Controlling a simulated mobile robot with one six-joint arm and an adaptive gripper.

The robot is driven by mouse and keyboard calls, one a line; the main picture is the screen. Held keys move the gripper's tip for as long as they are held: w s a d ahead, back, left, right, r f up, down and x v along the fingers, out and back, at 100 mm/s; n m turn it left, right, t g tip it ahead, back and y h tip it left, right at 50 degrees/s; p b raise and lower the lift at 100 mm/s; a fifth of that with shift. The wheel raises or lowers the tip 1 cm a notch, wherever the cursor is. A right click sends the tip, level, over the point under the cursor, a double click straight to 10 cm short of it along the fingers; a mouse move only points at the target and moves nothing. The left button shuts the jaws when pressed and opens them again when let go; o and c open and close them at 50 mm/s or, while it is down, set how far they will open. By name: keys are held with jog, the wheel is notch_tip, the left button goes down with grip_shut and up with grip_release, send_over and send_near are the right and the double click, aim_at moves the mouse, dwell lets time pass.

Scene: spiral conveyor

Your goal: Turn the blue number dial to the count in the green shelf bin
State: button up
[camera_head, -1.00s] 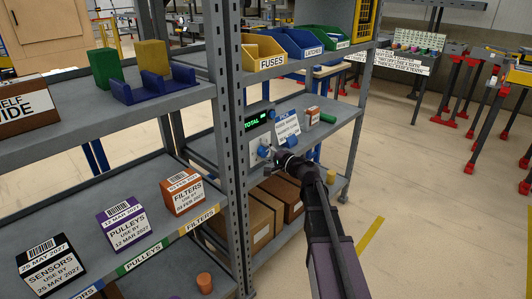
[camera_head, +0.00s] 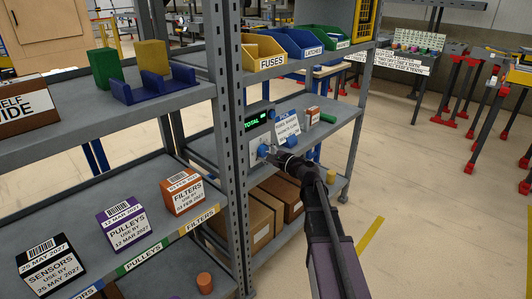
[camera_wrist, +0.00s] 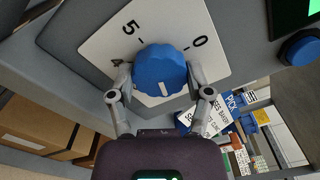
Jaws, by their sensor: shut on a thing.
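The blue number dial (camera_wrist: 160,70) sits on a white plate (camera_wrist: 105,45) in the wrist view. The digits 5 and 0 show on the plate, and another digit at left is partly hidden. A pale mark shows on the dial's side facing my gripper. My gripper (camera_wrist: 160,79) has one finger on each side of the dial and is shut on it. In the head view the dial (camera_head: 263,150) is small, at the end of my gripper (camera_head: 270,154). The green shelf bin (camera_head: 327,38) stands on the upper shelf at right; its contents cannot be counted.
A box with a green display reading TOTAL (camera_head: 257,121) stands by the dial, with a blue button (camera_wrist: 301,48). A pick sign (camera_head: 287,125) stands beside it. Brown cartons (camera_head: 265,215) fill the shelf below. A grey upright (camera_head: 232,150) stands close at left.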

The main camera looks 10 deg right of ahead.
jog(key=shift+w, duration=0.15)
jog(key=o, duration=1.1)
jog(key=shift+o, duration=0.2)
jog(key=shift+s+d, duration=0.1)
jog(key=shift+s, duration=0.15)
jog(key=v, duration=1.1)
jog(key=shift+s+d, duration=0.15)
jog(key=shift+s, duration=0.05)
